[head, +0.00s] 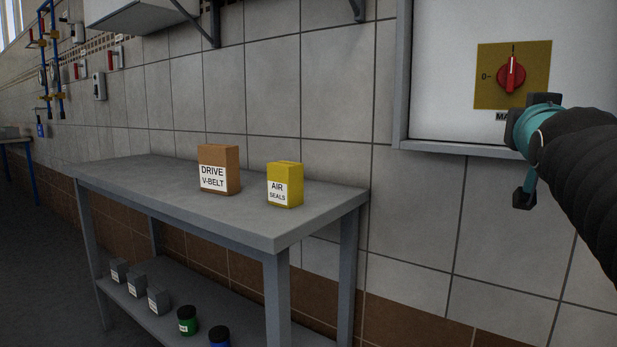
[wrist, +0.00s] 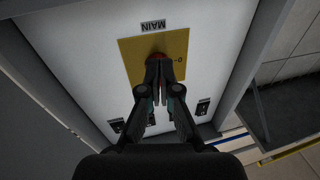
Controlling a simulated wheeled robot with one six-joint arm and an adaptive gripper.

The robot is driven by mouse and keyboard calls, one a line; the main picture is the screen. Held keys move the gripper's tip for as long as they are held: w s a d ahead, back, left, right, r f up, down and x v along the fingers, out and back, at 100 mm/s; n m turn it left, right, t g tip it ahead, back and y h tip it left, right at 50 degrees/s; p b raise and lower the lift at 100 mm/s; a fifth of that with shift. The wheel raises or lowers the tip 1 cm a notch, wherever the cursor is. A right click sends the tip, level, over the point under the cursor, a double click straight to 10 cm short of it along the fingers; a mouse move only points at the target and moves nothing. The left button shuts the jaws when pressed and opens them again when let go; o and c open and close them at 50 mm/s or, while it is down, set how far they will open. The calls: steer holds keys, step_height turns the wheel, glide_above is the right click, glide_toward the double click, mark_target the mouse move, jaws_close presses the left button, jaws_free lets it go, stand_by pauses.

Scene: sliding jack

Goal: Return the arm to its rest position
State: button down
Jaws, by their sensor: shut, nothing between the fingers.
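My arm (head: 590,170) comes in from the right edge in the head view, with a teal wrist joint near the wall cabinet. In the head view the switch's white mark points up, in line with the "I" mark.
The grey cabinet (head: 440,120) juts from the tiled wall. A grey table (head: 130,175) at left holds a brown V-belt box (head: 219,158) and a yellow air seals box (head: 285,172). Its lower shelf holds small grey boxes, a green can (head: 187,322) and a blue can (head: 219,339).

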steer(key=s+a+f+n+g+y, duration=0.1)
steer(key=s+a+f+g, duration=0.3)
steer(key=f, duration=0.9)
steer(key=s+a+f+n+g+y+p, duration=0.1)
steer(key=s+a+f+g+y, duration=0.3)
steer(key=s+a+f, duration=0.4)
steer(key=s+a+f+n+g+y+p, duration=0.1)
steer(key=s+a+f, duration=0.5)
steer(key=f, duration=1.2)
steer(key=n+g+y, duration=0.1)
steer(key=n+g, duration=0.1)
steer(key=shift+s+a+f+g+y, duration=0.2)
steer(key=shift+f+g+y, duration=0.1)
steer(key=shift+g+y, duration=0.1)
